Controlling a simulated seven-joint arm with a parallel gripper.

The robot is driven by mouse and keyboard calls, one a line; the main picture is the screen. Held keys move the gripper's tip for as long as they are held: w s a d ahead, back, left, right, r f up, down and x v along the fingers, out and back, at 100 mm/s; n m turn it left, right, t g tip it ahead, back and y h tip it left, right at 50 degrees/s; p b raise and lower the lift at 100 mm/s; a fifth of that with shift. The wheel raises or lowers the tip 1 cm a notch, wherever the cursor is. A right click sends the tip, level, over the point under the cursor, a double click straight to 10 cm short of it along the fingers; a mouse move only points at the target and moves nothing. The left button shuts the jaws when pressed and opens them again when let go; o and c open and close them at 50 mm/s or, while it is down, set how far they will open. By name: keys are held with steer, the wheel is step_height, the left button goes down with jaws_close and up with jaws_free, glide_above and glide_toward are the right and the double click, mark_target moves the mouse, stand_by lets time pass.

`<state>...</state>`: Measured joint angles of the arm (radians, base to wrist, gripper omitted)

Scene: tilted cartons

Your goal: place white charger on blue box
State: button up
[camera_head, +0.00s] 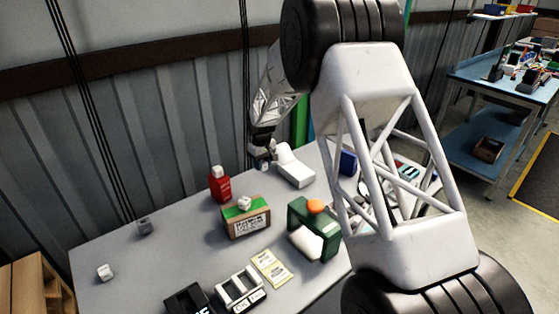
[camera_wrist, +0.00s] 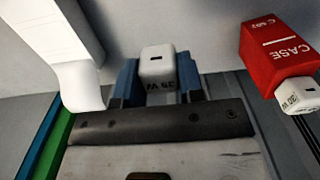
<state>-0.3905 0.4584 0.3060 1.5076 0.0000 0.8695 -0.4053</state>
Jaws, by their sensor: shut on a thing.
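A white charger (camera_wrist: 158,62), a small cube with a dark slot and printed letters, sits between the two blue fingers of my gripper (camera_wrist: 158,84) in the wrist view. My gripper is shut on it. In the head view my gripper (camera_head: 262,154) hangs over the back of the grey table, left of a white carton. The charger is hard to make out there. The blue box (camera_head: 348,162) stands to the right of the white carton, apart from my gripper and partly hidden by my arm.
The white carton (camera_head: 294,170) is close beside my gripper. A red case (camera_head: 220,187) carries another white cube. A brown-green carton (camera_head: 246,222) and a green box (camera_head: 325,243) stand in front. My arm covers the table's right. The table (camera_head: 180,250) has free room at left.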

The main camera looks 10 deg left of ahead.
steer(key=shift+d, duration=0.15)
steer(key=d+r+m, duration=0.2)
steer(key=d+r, duration=0.1)
steer(key=d, duration=1.4)
steer(key=d+r+m, duration=0.2)
steer(key=d+r, duration=0.1)
steer(key=d, duration=1.5)
steer(key=shift+s+r+m, duration=0.15)
steer(key=shift+s+m, duration=0.1)
steer(key=shift+m, duration=0.15)
steer(key=w, duration=0.5)
steer(key=w+f, duration=0.1)
steer(key=w, duration=1)
steer(key=shift+f, duration=0.2)
steer(key=shift+f, duration=1.75)
steer(key=shift+f, duration=0.1)
